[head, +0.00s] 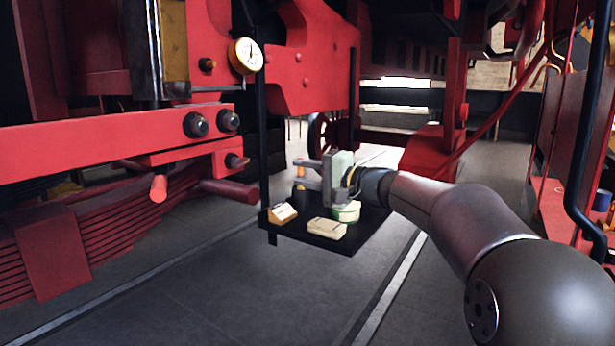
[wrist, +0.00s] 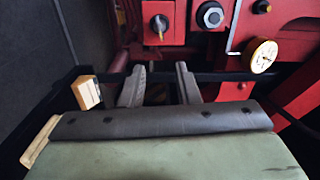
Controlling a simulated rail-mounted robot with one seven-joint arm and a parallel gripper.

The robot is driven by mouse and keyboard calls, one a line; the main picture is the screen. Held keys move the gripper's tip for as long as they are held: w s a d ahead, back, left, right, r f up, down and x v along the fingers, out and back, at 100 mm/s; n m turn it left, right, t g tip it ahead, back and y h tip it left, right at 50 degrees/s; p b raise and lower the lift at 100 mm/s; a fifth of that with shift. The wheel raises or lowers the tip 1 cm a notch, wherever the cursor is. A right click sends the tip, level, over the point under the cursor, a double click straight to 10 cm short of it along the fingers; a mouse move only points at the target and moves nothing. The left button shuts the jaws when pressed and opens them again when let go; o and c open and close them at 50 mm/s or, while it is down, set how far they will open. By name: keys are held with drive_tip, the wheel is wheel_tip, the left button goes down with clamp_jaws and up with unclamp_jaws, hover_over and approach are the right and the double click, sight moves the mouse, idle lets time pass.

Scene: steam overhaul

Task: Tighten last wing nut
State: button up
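No wing nut can be made out with certainty. In the wrist view, a dark round fastener (wrist: 160,23) with a narrow, lighter upright piece sits on the red frame. A large nut (wrist: 210,15) is to its right. My gripper (wrist: 160,74) is open, its two grey fingers apart with nothing visible between them. The fingers point toward the red frame, below these fasteners in the picture. In the head view, my gripper (head: 304,172) is over the black tray, its fingers pointing left, apart from the red frame's dark round nuts (head: 195,125).
The black tray (head: 330,243) carries a small wooden block (head: 283,213), a beige block (head: 327,229) and a pale round tin (head: 347,211). A yellow-rimmed gauge (head: 246,56) is beside a black upright post (head: 262,120). The floor (head: 230,290) in front is clear.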

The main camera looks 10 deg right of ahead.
drive_tip(key=shift+s+d, duration=0.2)
drive_tip(key=shift+d, duration=0.05)
drive_tip(key=c, duration=0.3)
drive_tip(key=shift+a+r+n+p, duration=0.15)
drive_tip(key=shift+r+n+p, duration=0.2)
drive_tip(key=shift+p, duration=0.1)
clamp_jaws()
wheel_tip(320, 180, up, 6)
drive_tip(key=n+g+h+p, duration=0.1)
drive_tip(key=n+h+p, duration=0.2)
drive_tip(key=n+p, duration=1.55)
hover_over(239, 162)
drive_tip(key=s+d, duration=0.2)
drive_tip(key=d, duration=0.1)
drive_tip(key=shift+w+f, duration=0.25)
drive_tip(key=shift+f, duration=0.45)
drive_tip(key=shift+w+f, duration=0.25)
drive_tip(key=shift+f, duration=0.4)
drive_tip(key=shift+w+f, duration=0.25)
drive_tip(key=shift+f, duration=0.45)
